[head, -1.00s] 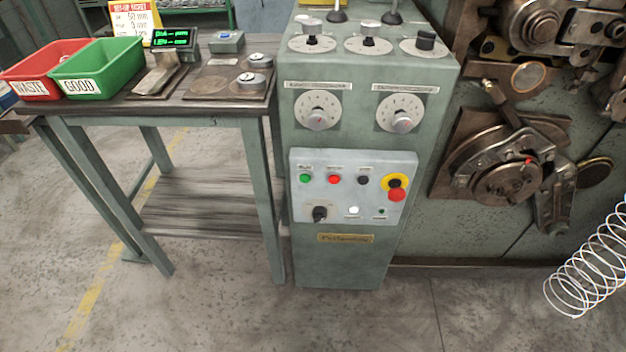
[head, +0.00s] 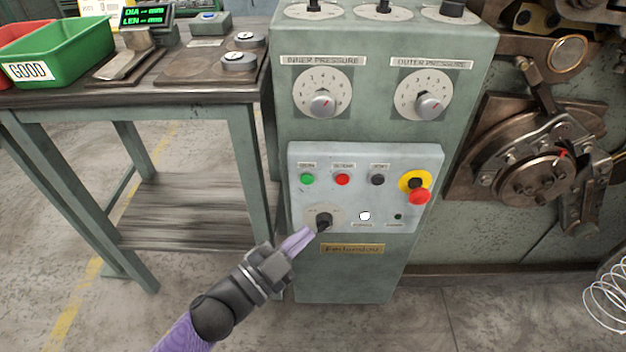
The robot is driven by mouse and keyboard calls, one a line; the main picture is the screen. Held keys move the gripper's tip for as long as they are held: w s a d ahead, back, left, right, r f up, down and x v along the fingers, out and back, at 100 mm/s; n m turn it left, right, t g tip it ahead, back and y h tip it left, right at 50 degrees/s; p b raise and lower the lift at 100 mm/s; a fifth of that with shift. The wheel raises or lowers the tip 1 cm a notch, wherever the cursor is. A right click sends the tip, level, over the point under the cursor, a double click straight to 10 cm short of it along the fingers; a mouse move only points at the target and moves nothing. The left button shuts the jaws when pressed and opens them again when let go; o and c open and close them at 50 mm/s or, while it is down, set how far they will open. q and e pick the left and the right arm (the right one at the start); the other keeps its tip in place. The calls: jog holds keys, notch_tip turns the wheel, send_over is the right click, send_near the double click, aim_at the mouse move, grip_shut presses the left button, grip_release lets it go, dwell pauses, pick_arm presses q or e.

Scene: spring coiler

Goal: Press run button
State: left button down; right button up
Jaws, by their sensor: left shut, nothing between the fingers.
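The control panel (head: 345,158) is a pale plate on the front of the green machine cabinet. Its top row holds a green button (head: 307,179), likely the run button though its label is too blurred to read surely, a red button (head: 342,180) and a dark button (head: 377,180). My left gripper (head: 305,236) is shut and empty. Its tips show at the panel's lower left, close to the black selector knob (head: 323,222) and below the green button. I cannot tell whether the tips touch the panel. My right gripper is not in view.
A yellow and red emergency stop (head: 418,195) sits at the panel's right. A lit white lamp (head: 365,216) is below the buttons. Pressure dials (head: 322,104) are above. A workbench (head: 190,94) with a green GOOD bin (head: 65,55) stands left. A wire spring (head: 606,290) is at lower right.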

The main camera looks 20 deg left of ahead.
aim_at(307, 179)
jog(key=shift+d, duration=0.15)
pick_arm(q)
jog(key=w+b, duration=0.1)
jog(key=w, duration=0.1)
jog(key=w+a+b, duration=0.1)
jog(key=w, duration=0.2)
jog(key=w+a+b, duration=0.1)
jog(key=w, duration=0.2)
jog(key=shift+w+a, duration=0.25)
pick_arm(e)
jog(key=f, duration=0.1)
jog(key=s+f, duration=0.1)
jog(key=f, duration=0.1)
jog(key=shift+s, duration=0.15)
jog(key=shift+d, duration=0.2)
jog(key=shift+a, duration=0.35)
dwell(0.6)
pick_arm(q)
jog(key=shift+w, duration=0.1)
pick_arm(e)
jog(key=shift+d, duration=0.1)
pick_arm(q)
jog(key=shift+w+a+b, duration=0.1)
jog(key=shift+w+b, duration=0.15)
jog(key=shift+b, duration=0.05)
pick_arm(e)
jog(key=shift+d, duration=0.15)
